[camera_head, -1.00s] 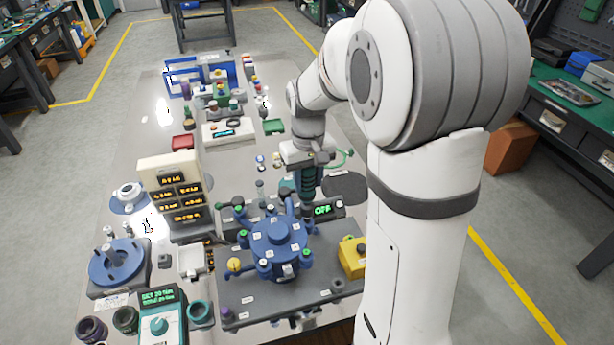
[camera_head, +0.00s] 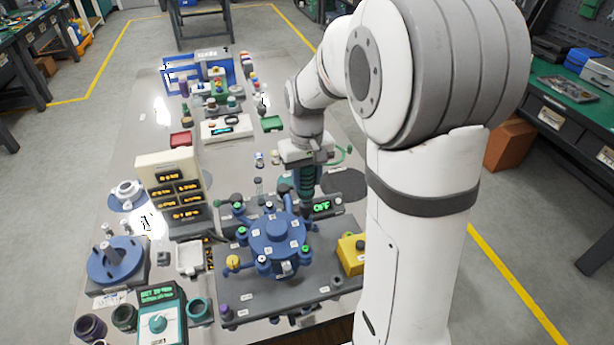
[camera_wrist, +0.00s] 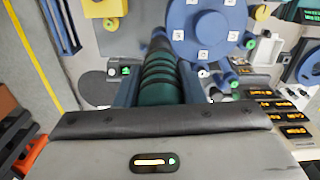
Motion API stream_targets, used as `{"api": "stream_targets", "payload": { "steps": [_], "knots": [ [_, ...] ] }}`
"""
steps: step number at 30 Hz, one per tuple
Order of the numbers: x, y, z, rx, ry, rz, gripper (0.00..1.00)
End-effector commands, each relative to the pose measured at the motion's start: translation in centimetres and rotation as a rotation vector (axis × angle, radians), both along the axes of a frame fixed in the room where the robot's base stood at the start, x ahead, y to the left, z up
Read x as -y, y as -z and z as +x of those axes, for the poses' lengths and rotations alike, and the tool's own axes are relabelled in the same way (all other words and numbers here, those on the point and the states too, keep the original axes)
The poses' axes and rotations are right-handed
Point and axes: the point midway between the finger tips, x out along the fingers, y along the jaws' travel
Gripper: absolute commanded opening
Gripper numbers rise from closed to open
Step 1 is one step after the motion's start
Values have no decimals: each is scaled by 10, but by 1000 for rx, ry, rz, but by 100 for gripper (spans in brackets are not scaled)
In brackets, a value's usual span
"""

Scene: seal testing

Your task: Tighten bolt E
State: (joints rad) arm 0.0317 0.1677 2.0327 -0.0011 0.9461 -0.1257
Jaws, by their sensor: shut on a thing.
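The blue round flanged fixture (camera_head: 278,236) stands on a grey base plate (camera_head: 236,305), with several bolts around its rim, some green-topped. The small labels are too small to read, so I cannot tell which is bolt E. My gripper (camera_head: 307,165) is above the fixture's far right side, shut on a dark green ribbed cylindrical tool (camera_head: 306,185), which points down. The tool also shows in the wrist view (camera_wrist: 158,85) between my fingers, with the blue fixture (camera_wrist: 207,32) beyond. The tool's lower end is near the rim; contact is unclear.
A black box with a green OFF display (camera_head: 322,206) is just right of the tool. A yellow box (camera_head: 350,248) stands at the plate's right. Dark display blocks (camera_head: 180,200) and a teal torque unit (camera_head: 158,318) are at the left.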

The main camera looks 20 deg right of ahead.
Motion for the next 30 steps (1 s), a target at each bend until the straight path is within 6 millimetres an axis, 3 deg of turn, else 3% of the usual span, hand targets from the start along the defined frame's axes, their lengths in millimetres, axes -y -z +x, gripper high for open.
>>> {"api": "stream_targets", "payload": {
  "steps": [30],
  "knots": [
    [1, 14, 0, 1, 2, 0, 8]
  ]
}}
